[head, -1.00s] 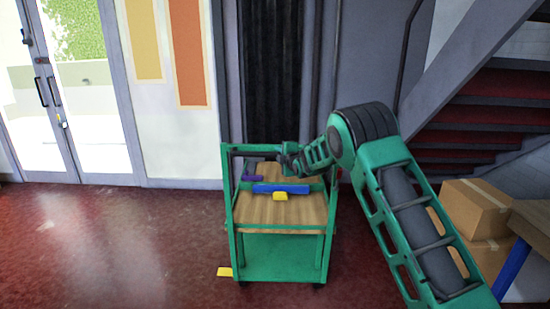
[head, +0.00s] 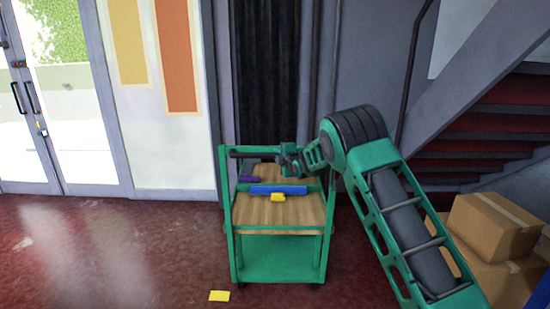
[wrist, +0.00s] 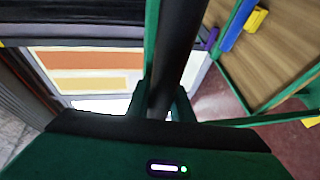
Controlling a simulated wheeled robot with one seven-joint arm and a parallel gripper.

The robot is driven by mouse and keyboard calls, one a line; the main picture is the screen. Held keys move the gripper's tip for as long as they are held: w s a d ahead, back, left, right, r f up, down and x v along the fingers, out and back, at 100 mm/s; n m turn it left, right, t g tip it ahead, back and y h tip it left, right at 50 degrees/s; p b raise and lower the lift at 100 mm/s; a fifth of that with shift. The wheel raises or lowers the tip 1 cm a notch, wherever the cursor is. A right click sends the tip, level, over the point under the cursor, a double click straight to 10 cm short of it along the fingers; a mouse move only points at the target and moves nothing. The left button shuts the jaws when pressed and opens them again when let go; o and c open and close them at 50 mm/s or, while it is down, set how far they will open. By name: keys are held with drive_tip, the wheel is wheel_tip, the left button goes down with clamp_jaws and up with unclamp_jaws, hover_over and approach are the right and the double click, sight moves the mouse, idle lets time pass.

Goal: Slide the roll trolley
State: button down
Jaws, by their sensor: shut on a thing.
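The roll trolley (head: 280,258) is a green frame on small dark wheels with a wooden top shelf (head: 252,212). It stands upright on the red floor, straight ahead in the head view. A dark handle bar (head: 255,150) runs across its far upper side. My gripper (head: 289,152) is shut on this bar. In the wrist view the bar (wrist: 178,45) passes between the two green fingers. A blue bar (head: 278,189), a yellow block (head: 277,197) and a purple piece (head: 249,178) are on the trolley's top. The fingertips are small in the head view.
A yellow floor mark (head: 219,296) lies left of the trolley's front. Cardboard boxes (head: 495,228) are stacked at the right by the stairs (head: 480,145). A grey wall with a black panel (head: 267,75) stands close behind the trolley. The floor at left, before the glass doors (head: 30,110), is clear.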

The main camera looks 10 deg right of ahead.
drive_tip(key=shift+f, duration=0.25)
drive_tip(key=c, duration=1.6)
unclamp_jaws()
drive_tip(key=shift+w, duration=0.1)
drive_tip(key=shift+o, duration=0.2)
drive_tip(key=shift+r, duration=0.1)
drive_tip(key=shift+s+r, duration=0.15)
drive_tip(key=shift+s, duration=0.3)
drive_tip(key=v, duration=0.9)
drive_tip(key=shift+s+d, duration=0.25)
drive_tip(key=shift+s, duration=0.1)
